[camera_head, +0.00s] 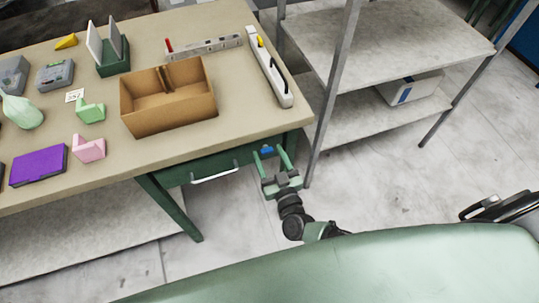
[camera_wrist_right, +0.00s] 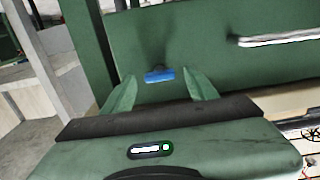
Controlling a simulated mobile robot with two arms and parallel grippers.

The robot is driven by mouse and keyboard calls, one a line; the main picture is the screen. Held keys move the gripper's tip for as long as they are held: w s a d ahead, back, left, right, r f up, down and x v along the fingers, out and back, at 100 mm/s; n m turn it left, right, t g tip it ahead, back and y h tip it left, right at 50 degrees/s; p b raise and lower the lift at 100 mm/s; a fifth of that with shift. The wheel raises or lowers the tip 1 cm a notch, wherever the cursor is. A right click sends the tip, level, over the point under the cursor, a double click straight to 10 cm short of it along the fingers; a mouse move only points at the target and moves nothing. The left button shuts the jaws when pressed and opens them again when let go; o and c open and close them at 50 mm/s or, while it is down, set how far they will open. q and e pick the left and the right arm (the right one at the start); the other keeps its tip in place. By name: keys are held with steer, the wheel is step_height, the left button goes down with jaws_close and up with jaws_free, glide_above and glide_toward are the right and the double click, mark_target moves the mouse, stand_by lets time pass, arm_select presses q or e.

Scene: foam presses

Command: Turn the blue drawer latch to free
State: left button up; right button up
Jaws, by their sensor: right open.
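The blue drawer latch (camera_head: 266,149) is a small bar on the green drawer front, near its right end. In the right wrist view the latch (camera_wrist_right: 160,75) lies roughly horizontal on the green drawer front (camera_wrist_right: 215,45). My right gripper (camera_head: 271,159) is open in front of the drawer; in the wrist view its green fingers (camera_wrist_right: 161,88) stand either side of the latch, with the latch between and beyond their tips. I cannot tell whether the fingers touch the drawer front. The drawer's pale handle (camera_head: 215,175) is left of the latch. My left gripper is not in view.
The table (camera_head: 60,187) above the drawer holds a cardboard box (camera_head: 168,127), a purple case (camera_head: 38,166), pink and green blocks, grey devices and a long white tool (camera_head: 268,68). A metal shelf rack (camera_head: 385,45) stands right of the table, its post close to my right gripper.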

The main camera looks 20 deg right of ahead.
steer(key=c, duration=1.2)
jaws_close()
steer(key=shift+d+f+m+b, duration=0.15)
steer(key=shift+m+b, duration=1.55)
steer(key=shift+m, duration=2.8)
steer(key=shift+f+m+b, duration=0.1)
steer(key=shift+m+b, duration=1.55)
steer(key=shift+m, duration=2.85)
steer(key=o, duration=1.2)
jaws_free()
